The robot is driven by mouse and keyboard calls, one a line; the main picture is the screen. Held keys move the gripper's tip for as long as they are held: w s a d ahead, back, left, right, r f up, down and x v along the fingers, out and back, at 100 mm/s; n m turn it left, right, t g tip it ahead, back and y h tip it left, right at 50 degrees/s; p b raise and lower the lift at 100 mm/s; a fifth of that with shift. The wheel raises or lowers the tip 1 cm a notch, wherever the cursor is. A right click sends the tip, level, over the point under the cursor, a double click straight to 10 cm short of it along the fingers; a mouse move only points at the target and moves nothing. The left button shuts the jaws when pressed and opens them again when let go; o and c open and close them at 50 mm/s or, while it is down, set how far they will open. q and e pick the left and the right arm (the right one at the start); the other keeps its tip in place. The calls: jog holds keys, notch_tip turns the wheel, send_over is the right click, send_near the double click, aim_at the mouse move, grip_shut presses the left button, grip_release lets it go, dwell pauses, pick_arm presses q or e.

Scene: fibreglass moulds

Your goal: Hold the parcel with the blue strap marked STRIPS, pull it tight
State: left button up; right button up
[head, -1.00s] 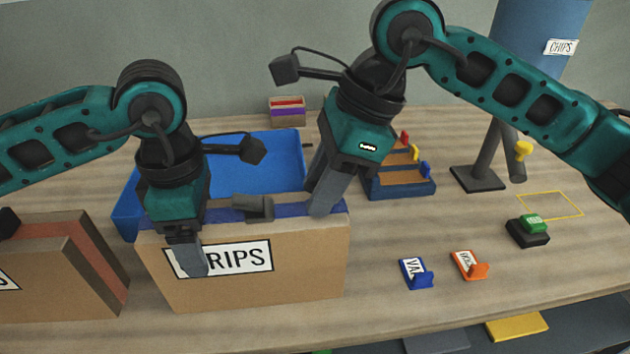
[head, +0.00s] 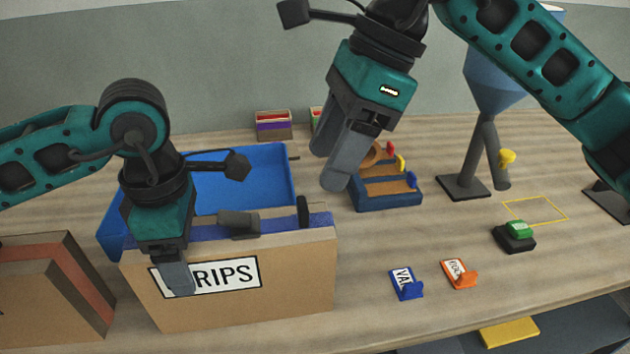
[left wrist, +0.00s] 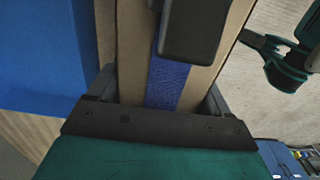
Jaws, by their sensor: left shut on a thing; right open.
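The cardboard parcel (head: 290,285) marked STRIPS stands upright at the table's front left, with a blue strap (head: 275,222) along its top. A dark grey buckle (head: 238,224) sits on the strap, and a small black tab (head: 303,211) stands up near its right end. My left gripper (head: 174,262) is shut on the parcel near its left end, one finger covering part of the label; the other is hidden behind. In the left wrist view the strap (left wrist: 168,85) runs between the fingers under the buckle (left wrist: 193,30). My right gripper (head: 331,165) is open and empty, above and behind the parcel's right end.
A blue bin (head: 245,175) stands behind the parcel. Another parcel (head: 45,290) stands at the left. A small blue rack (head: 388,197) is behind to the right. Blue (head: 406,284) and orange (head: 459,273) label holders and a green button (head: 516,232) stand right of the parcel.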

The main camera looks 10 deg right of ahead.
jog(key=shift+v, duration=2.4)
pick_arm(q)
jog(key=o, duration=1.4)
